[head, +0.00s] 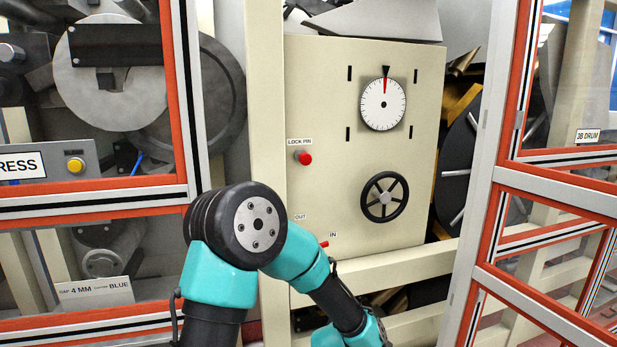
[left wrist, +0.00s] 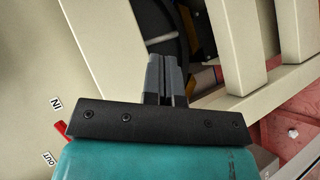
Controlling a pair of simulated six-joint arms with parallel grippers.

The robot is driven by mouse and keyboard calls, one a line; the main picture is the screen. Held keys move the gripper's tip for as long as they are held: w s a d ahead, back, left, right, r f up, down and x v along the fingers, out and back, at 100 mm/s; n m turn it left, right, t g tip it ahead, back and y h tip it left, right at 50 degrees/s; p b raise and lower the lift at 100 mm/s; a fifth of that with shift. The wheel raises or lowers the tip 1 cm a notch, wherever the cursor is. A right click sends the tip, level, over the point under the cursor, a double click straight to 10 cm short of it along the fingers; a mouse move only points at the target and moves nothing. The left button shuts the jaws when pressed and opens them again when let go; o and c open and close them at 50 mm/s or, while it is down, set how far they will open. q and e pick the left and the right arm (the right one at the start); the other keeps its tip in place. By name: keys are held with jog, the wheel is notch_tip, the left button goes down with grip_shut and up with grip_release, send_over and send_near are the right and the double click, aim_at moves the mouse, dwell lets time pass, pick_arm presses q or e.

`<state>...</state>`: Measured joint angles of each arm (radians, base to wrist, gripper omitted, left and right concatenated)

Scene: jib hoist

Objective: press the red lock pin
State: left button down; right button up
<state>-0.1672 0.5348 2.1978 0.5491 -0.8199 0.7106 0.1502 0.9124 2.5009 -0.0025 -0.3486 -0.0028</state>
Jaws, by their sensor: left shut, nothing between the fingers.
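The red lock pin (head: 305,158) is a round red button on the cream panel (head: 335,105), under a "LOCK PIN" label. It stands clear of my left arm, which is below it, and nothing touches it in the head view. My left gripper (left wrist: 165,58) shows in the left wrist view, its two dark fingers closed together with nothing between them. They point toward the cream frame and dark drum area. In the head view the left arm bends down toward the bottom edge, and its fingers are not visible. The lock pin does not show in the left wrist view. My right gripper is not in view.
A black handwheel (head: 384,197) and a white dial (head: 383,104) are on the panel. A small red lever (head: 323,244) sits by "OUT" and "IN" labels, and also shows in the left wrist view (left wrist: 61,128). Orange-edged guard frames (head: 487,180) flank the panel.

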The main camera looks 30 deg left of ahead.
aim_at(306, 160)
pick_arm(q)
notch_tip(306, 160, up, 25)
jog(key=n+t+y, duration=0.3)
jog(key=n+y, duration=0.3)
jog(key=n, duration=0.7)
jog(key=s+a+r+n+g+y, duration=0.1)
jog(key=s+r+n+y, duration=0.1)
jog(key=s+r+n, duration=0.3)
jog(key=s+a+r+n+g+y, duration=0.1)
jog(key=s+r+n+g+y, duration=0.1)
jog(key=s+r+n, duration=0.4)
notch_tip(306, 160, up, 6)
jog(key=n+y, duration=0.1)
jog(key=n, duration=0.4)
jog(key=shift+a+r+y, duration=0.2)
jog(key=shift+a+y, duration=0.1)
jog(key=shift+a, duration=0.1)
jog(key=x, duration=1.4)
jog(key=shift+f, duration=0.2)
